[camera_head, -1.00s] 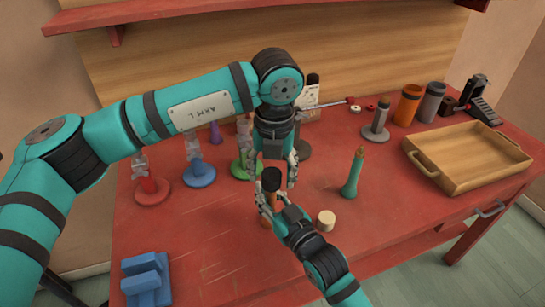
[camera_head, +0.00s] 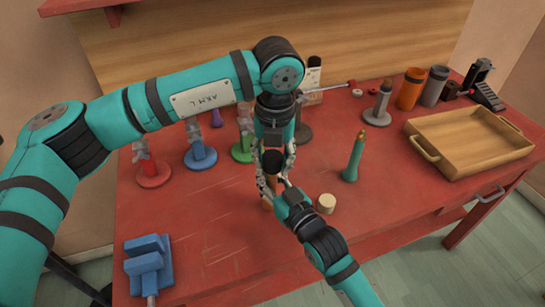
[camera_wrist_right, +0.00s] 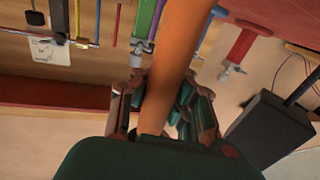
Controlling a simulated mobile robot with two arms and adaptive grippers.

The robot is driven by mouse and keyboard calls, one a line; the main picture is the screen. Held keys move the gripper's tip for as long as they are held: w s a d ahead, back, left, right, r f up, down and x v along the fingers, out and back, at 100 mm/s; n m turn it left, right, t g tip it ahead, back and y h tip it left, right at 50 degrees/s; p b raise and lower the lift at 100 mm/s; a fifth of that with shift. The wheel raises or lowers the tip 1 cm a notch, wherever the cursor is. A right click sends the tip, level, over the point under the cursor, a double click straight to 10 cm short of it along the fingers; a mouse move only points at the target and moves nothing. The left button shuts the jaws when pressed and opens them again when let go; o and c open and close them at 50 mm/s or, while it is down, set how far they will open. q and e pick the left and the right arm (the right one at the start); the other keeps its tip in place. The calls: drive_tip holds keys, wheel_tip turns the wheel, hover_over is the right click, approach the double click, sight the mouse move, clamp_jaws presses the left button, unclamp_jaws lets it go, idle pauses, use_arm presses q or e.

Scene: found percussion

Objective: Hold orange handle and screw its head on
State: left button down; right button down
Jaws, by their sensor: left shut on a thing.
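The orange handle (camera_head: 267,204) stands roughly upright near the table's middle, mostly hidden by the grippers. It shows large in the right wrist view (camera_wrist_right: 180,55), running between the right fingers. A dark head (camera_head: 272,160) sits at its top; I cannot tell how far it is screwed on. My left gripper (camera_head: 274,174) points down from above, shut on the dark head. My right gripper (camera_head: 271,190) comes from the front, shut on the orange handle below the left fingers.
A green handle (camera_head: 354,158) stands to the right, with a beige round piece (camera_head: 327,203) near it. Coloured stands (camera_head: 200,157) line the back left. A blue block (camera_head: 148,265) lies front left, a wooden tray (camera_head: 470,165) right.

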use_arm(q)
drive_tip(key=m, duration=0.2)
drive_tip(key=shift+m, duration=0.3)
drive_tip(key=m, duration=1.5)
drive_tip(key=c, duration=0.7)
unclamp_jaws()
drive_tip(key=r, duration=0.8)
drive_tip(key=s+r, duration=0.1)
drive_tip(key=r, duration=0.3)
drive_tip(key=shift+d, duration=0.15)
